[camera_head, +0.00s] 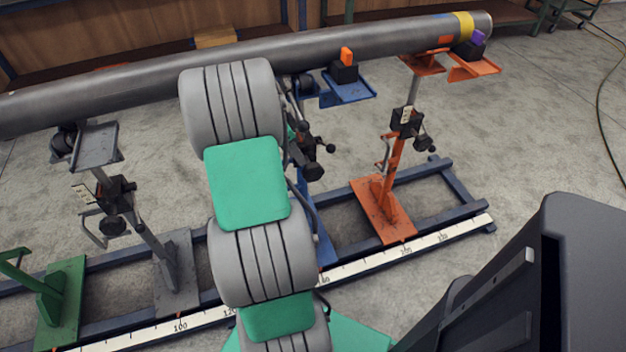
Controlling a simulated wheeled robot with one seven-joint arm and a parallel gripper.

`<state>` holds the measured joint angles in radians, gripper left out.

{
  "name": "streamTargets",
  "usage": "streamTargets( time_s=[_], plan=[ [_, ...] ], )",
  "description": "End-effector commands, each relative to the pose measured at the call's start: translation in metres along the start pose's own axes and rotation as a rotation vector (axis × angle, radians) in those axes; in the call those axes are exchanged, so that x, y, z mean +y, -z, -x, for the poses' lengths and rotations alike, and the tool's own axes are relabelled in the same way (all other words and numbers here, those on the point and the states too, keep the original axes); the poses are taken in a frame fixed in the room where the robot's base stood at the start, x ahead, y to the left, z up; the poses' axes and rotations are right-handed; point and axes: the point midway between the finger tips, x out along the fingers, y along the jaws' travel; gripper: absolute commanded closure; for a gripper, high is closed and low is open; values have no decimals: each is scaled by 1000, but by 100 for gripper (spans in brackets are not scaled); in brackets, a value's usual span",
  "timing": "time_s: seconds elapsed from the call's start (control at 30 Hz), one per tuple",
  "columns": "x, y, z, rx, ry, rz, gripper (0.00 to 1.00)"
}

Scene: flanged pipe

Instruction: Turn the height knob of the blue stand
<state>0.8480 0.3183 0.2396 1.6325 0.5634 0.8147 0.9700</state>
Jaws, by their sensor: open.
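The blue stand shows only in part behind my grey and green arm. Its blue top plate (349,87) carries a black block with an orange piece on it. A dark knob (314,172) with a small ball-ended handle sits below the plate, just right of my arm. The stand's column is mostly hidden, with a blue strip showing beside the arm lower down. My arm rises from the bottom middle and covers the area left of the knob.
A long grey pipe (390,42) runs across the back above the stands. An orange stand (385,195) is to the right; a grey stand (175,270) and a green stand (60,300) are left. A white scale (370,262) runs along the blue base rails.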

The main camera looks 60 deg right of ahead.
Motion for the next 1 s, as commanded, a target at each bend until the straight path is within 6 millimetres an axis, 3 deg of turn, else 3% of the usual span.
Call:
streamTargets(
  time_s=[0.03,0.13,0.5,0.87,1.0],
  plan=[
    [1,9,-15,7,-16,-51,53],
    [4,18,-27,15,-30,-97,53],
    [6,19,-89,14,-31,-97,53],
    [6,19,-99,14,-27,-93,53],
    [6,19,-98,14,-27,-93,64]
  ],
)
